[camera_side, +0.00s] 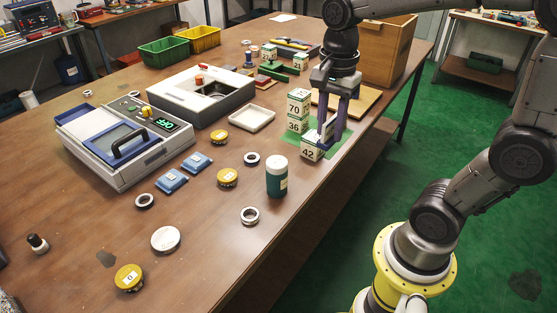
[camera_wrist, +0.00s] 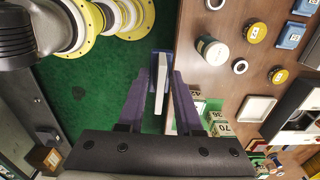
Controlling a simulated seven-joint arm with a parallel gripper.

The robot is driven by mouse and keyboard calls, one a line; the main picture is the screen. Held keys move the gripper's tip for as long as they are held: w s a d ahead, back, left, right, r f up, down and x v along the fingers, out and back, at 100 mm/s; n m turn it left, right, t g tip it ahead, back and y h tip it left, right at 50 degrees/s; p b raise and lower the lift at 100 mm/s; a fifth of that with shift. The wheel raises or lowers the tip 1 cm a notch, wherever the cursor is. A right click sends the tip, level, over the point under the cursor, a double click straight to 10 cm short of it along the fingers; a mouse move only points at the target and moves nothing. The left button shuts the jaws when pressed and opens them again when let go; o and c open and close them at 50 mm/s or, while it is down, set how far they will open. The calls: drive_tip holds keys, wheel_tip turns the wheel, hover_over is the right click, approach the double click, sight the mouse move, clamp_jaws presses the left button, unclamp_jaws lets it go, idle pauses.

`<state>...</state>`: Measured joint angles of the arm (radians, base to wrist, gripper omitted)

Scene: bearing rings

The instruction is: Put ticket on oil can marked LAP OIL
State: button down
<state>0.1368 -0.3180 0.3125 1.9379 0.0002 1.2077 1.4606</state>
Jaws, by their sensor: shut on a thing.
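My gripper (camera_side: 330,125) is above the green mat at the table's right side, fingers pointing down. In the wrist view its purple fingers (camera_wrist: 161,80) are closed on a thin white and blue piece (camera_wrist: 161,74), perhaps the ticket; its print cannot be read. A teal cylinder with a white top (camera_side: 277,177) stands upright on the table, left of and nearer the camera than my gripper. It also shows in the wrist view (camera_wrist: 212,50). I cannot read LAP OIL on it or on any other container.
Boxes marked 70 (camera_side: 298,103), 36 (camera_side: 297,126) and 42 (camera_side: 311,149) are close beside my gripper. Yellow tins (camera_side: 228,178), metal rings (camera_side: 250,215) and blue blocks (camera_side: 171,181) lie around the cylinder. A white tray (camera_side: 250,119) and machines stand behind.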

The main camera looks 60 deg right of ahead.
drive_tip(key=shift+w+a+r, duration=0.1)
drive_tip(key=shift+w+a, duration=0.15)
drive_tip(key=shift+w, duration=0.1)
drive_tip(key=w+f, duration=0.3)
drive_tip(key=w, duration=0.1)
drive_tip(key=w+d+f, duration=0.1)
drive_tip(key=w+f, duration=0.2)
drive_tip(key=w, duration=0.1)
drive_tip(key=w+f, duration=0.2)
drive_tip(key=w, duration=0.2)
drive_tip(key=shift+w+d+f, duration=0.2)
drive_tip(key=shift+w+f, duration=0.1)
drive_tip(key=shift+f, duration=0.1)
drive_tip(key=shift+w+f, duration=0.2)
drive_tip(key=shift+f, duration=0.85)
drive_tip(key=shift+w+f, duration=0.2)
drive_tip(key=shift+f, duration=0.8)
drive_tip(key=shift+f, duration=0.1)
drive_tip(key=c, duration=0.6)
unclamp_jaws()
